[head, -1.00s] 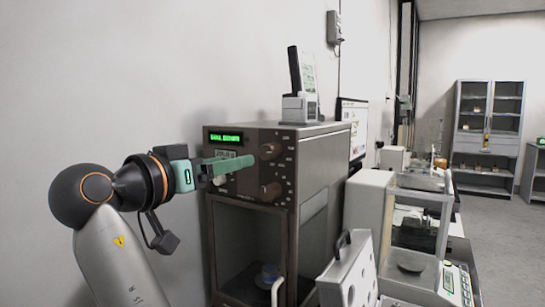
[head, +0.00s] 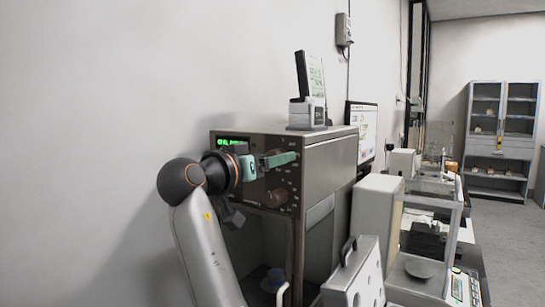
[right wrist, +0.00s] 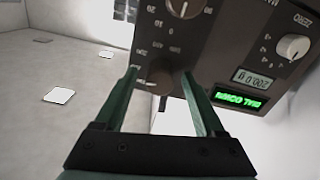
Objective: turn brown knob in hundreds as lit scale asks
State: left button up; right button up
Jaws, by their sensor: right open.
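The brown scale (head: 332,165) stands against the wall, with a lit green display (head: 233,141) at its upper left; its text is too blurred to read. The right gripper (head: 280,160) is at the front panel, fingers pointing at the upper knob area. In the right wrist view the panel appears upside down. There a brown knob (right wrist: 160,78) shows between the open green fingers (right wrist: 160,100), apart from both as far as I can tell. Another brown knob with a pale pointer (right wrist: 183,7) is at the top edge. The lower brown knob also shows in the head view (head: 275,197).
A pale zero knob (right wrist: 293,46) and a small grey readout (right wrist: 262,80) are beside the knobs. A device with a screen (head: 312,85) stands on the scale's top. A white case (head: 350,280) and a glass-walled balance (head: 425,235) stand to the right.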

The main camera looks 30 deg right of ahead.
jog(key=shift+w+d, duration=0.1)
jog(key=shift+d, duration=0.2)
grip_shut()
dwell(0.5)
